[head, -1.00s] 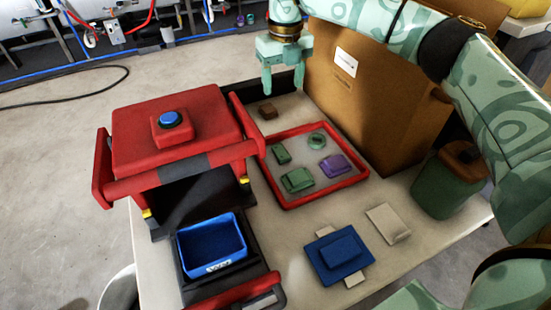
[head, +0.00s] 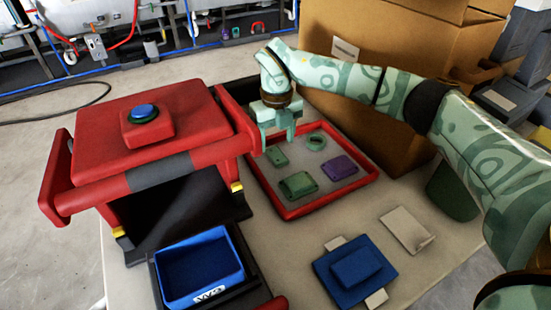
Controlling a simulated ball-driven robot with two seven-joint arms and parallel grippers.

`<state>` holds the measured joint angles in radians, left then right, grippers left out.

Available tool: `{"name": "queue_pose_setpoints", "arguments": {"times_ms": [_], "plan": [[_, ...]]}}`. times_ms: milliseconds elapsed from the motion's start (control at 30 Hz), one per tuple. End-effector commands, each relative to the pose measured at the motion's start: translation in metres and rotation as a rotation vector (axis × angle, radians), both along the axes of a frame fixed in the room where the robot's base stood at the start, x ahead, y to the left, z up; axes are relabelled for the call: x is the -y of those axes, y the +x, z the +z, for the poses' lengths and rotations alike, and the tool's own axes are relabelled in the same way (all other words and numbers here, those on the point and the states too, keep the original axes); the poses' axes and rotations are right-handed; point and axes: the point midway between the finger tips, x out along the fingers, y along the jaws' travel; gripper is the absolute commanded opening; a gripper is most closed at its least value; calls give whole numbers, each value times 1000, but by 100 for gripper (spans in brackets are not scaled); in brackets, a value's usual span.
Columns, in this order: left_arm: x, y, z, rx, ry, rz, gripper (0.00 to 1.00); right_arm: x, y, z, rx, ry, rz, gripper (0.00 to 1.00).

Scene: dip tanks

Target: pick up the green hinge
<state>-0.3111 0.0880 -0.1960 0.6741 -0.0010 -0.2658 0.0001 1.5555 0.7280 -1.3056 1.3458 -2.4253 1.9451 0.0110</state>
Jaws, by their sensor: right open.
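The red-rimmed tray (head: 325,208) holds a small flat green part (head: 277,156), a larger green block (head: 298,185), a green ring (head: 315,141) and a purple block (head: 338,168). I cannot tell for sure which green piece is the hinge; the small flat part looks most like one. My right gripper (head: 277,140) points down with its fingers apart, empty, above the tray's far left corner. Its fingertips appear just behind the small green part in the picture, not visibly touching it. My left gripper is out of view.
A red press-like housing (head: 150,165) with a blue button (head: 143,111) stands left of the tray. A blue bin (head: 200,268) sits below it. A blue block on a plate (head: 355,272) and a pale plate (head: 407,230) lie in front. A cardboard box (head: 400,45) stands behind.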

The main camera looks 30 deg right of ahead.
Motion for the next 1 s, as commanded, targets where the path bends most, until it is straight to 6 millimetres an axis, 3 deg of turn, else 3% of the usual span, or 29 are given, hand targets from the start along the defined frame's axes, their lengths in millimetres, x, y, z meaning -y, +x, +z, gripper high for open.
{"name": "queue_pose_setpoints", "arguments": {"times_ms": [33,167,467,500,667,1000], "plan": [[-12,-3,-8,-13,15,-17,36,2,0,-20,-11,1,-1,60],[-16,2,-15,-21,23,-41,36,3,0,-40,-10,0,0,60],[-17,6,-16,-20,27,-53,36,3,0,-42,-3,0,0,60],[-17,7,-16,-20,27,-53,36,3,0,-42,-3,0,0,57],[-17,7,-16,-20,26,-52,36,3,0,-42,-3,0,0,13],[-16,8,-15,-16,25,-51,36,3,0,-39,-2,0,0,10]]}}
